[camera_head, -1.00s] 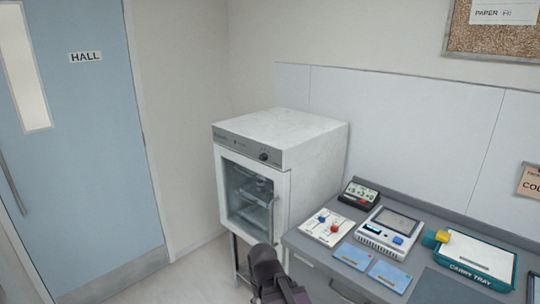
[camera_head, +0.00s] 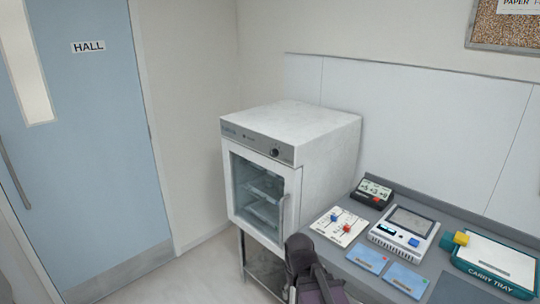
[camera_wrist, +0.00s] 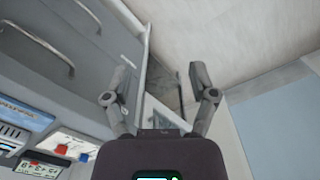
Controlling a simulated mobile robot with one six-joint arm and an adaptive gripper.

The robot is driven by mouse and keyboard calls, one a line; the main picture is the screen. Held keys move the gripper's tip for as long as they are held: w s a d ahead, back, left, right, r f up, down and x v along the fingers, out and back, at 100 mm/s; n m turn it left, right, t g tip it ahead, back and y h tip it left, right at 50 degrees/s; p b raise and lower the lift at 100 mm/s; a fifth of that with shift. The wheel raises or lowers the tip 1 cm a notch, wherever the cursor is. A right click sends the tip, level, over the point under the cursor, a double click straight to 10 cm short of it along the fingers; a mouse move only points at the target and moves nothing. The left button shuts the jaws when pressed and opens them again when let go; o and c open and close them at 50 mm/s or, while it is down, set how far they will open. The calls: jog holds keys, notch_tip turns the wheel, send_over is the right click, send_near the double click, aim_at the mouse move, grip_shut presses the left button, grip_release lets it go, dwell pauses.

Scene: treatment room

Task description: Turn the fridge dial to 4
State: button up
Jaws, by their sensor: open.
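The white fridge (camera_head: 325,150) stands on a dark stand left of the counter, its glass door (camera_head: 258,190) shut. The dark dial (camera_head: 274,152) sits at the right end of the grey strip above the door. Its number marks are too small to read. My gripper is seen in the wrist view (camera_wrist: 163,85), with its two fingers apart and nothing between them. In the head view, part of my arm shows at the bottom, in front of the fridge's lower right and below the dial.
The counter on the right holds a white panel with red and blue knobs (camera_head: 340,226), a black display box (camera_head: 372,193), a white device (camera_head: 404,234), blue cards (camera_head: 368,258) and a carry tray (camera_head: 497,262). A blue hall door (camera_head: 85,150) is at left. Open floor lies before it.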

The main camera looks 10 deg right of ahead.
jog(key=w+d+r+n+t+h+p, duration=0.1)
jog(key=w+r+n+h, duration=0.15)
jog(key=w, duration=0.25)
jog(key=w+d+r+n+h+p, duration=0.1)
jog(key=w+n+h, duration=0.15)
jog(key=w, duration=0.25)
jog(key=n+t+h+p, duration=0.4)
jog(key=n+t+h, duration=0.6)
jog(key=n, duration=1)
send_near(272, 153)
jog(key=v, duration=0.5)
jog(key=shift+w+r, duration=0.3)
jog(key=shift+r, duration=0.05)
jog(key=shift+d, duration=0.15)
jog(key=x, duration=1.3)
jog(key=shift+w+d+f, duration=0.15)
jog(key=shift+d+f, duration=0.15)
jog(key=shift+f, duration=0.05)
